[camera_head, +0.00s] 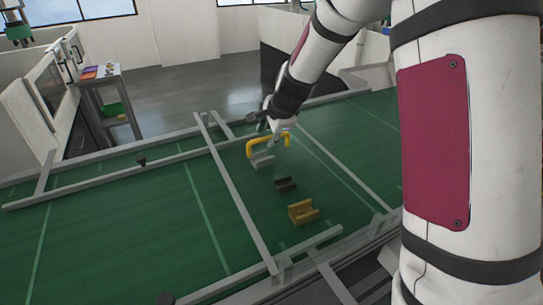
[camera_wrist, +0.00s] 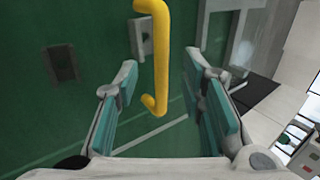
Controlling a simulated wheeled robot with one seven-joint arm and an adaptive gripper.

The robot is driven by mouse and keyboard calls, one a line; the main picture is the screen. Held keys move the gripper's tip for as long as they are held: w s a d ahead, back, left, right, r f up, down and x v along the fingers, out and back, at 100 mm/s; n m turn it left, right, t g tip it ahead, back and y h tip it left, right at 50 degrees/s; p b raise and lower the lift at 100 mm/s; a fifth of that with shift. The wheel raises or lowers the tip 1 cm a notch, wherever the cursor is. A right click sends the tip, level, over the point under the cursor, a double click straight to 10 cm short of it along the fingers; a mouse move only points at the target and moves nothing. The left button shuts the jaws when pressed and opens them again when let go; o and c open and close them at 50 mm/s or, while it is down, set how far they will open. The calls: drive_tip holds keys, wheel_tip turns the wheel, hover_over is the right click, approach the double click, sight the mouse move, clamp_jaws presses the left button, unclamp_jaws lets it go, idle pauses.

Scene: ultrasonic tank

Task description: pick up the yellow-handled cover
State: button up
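The yellow handle (camera_head: 268,142) shows as a bent bar in the head view, just below and left of my gripper (camera_head: 283,130). A small light grey piece (camera_head: 262,161) sits under the handle; whether the two are joined as one cover, I cannot tell. In the wrist view the yellow handle (camera_wrist: 161,60) runs between and beyond my open fingers (camera_wrist: 160,66). Gaps show on both sides, and neither finger visibly touches it. The grey piece (camera_wrist: 136,38) also shows to the handle's left.
A dark grey block (camera_head: 286,184) and a tan notched block (camera_head: 303,212) lie nearer on the green surface (camera_head: 110,235). Grey metal rails (camera_head: 238,190) cross the surface. A side table (camera_head: 100,78) with coloured items stands at the far left.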

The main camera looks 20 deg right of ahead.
sight(266, 138)
drive_tip(key=shift+x, duration=2.2)
drive_tip(key=shift+d, duration=0.1)
clamp_jaws()
drive_tip(key=shift+w+r, duration=0.1)
drive_tip(key=shift+r, duration=0.05)
